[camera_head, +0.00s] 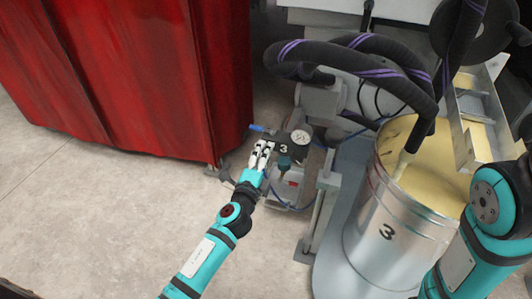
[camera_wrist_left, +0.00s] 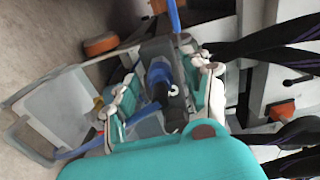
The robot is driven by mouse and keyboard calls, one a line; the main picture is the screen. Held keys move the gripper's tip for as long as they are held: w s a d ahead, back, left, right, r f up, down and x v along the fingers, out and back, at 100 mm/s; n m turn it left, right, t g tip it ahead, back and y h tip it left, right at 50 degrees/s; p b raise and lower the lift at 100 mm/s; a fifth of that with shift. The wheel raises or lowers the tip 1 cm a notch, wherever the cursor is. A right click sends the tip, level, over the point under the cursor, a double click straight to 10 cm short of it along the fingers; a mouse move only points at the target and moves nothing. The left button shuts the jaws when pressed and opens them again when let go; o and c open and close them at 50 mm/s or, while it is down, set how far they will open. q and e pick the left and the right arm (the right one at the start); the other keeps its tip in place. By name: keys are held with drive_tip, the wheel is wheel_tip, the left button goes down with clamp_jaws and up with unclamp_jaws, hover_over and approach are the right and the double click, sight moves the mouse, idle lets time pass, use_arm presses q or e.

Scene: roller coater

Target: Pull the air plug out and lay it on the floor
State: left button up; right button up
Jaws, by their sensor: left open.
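My left gripper (camera_head: 263,149) is open at the left side of a small air regulator unit (camera_head: 284,149) marked 3. A blue piece (camera_head: 257,128), which looks like the air plug or its hose end, sticks out to the left just beyond my fingertips. In the left wrist view the two fingers of my left gripper (camera_wrist_left: 165,88) stand on either side of a blue and black fitting (camera_wrist_left: 159,76), with a blue hose (camera_wrist_left: 174,15) above it. I cannot tell whether the fingers touch the fitting. My right gripper is not in view.
A round gauge (camera_head: 301,137) sits on the regulator. A metal drum (camera_head: 385,245) marked 3 and thick black hoses (camera_head: 345,57) stand to the right. A red curtain (camera_head: 150,75) hangs at the left. The grey floor (camera_head: 110,205) at the lower left is clear.

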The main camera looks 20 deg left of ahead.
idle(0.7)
use_arm(q)
clamp_jaws()
idle(0.3)
drive_tip(key=shift+s, duration=0.1)
drive_tip(key=shift+s+a, duration=0.1)
drive_tip(key=shift+s, duration=2.8)
